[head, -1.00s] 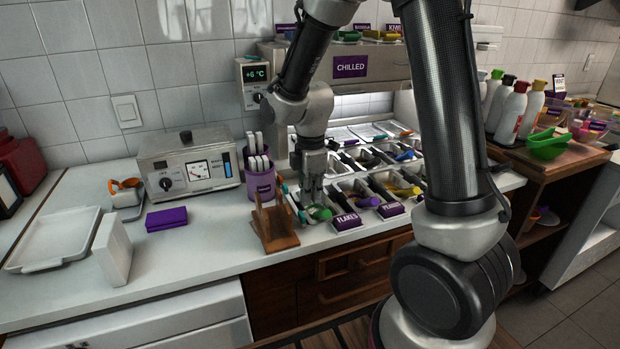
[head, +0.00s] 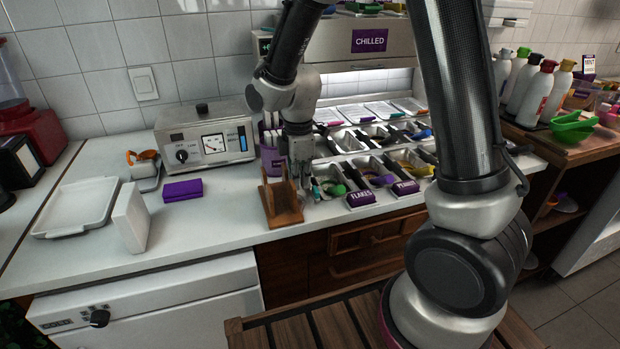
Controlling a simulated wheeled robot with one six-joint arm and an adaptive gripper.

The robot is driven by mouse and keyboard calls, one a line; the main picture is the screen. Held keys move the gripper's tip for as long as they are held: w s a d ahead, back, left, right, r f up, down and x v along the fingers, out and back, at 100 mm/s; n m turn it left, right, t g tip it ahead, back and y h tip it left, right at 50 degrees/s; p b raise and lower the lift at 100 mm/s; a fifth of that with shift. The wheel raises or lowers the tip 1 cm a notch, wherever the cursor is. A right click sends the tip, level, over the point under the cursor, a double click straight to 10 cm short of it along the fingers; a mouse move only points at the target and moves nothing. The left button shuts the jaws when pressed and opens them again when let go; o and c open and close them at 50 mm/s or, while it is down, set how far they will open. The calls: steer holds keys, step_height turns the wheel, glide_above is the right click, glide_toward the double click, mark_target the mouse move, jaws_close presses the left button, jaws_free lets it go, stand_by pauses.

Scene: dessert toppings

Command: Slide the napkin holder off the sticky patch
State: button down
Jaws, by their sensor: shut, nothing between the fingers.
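The napkin holder (head: 284,209) appears to be the brown wooden stand with upright panels near the counter's front edge, left of the flakes bin. It stands upright and looks empty. My gripper (head: 303,184) is shut and points down close beside the holder's right side. I cannot tell whether its fingertips touch the holder. No sticky patch can be made out; the counter under the holder is hidden.
A purple cup of utensils (head: 272,158) stands just behind the holder. The topping bins with a flakes label (head: 361,199) are close on the right.

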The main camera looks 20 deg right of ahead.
steer(key=a, duration=1.4)
steer(key=shift+w, duration=0.15)
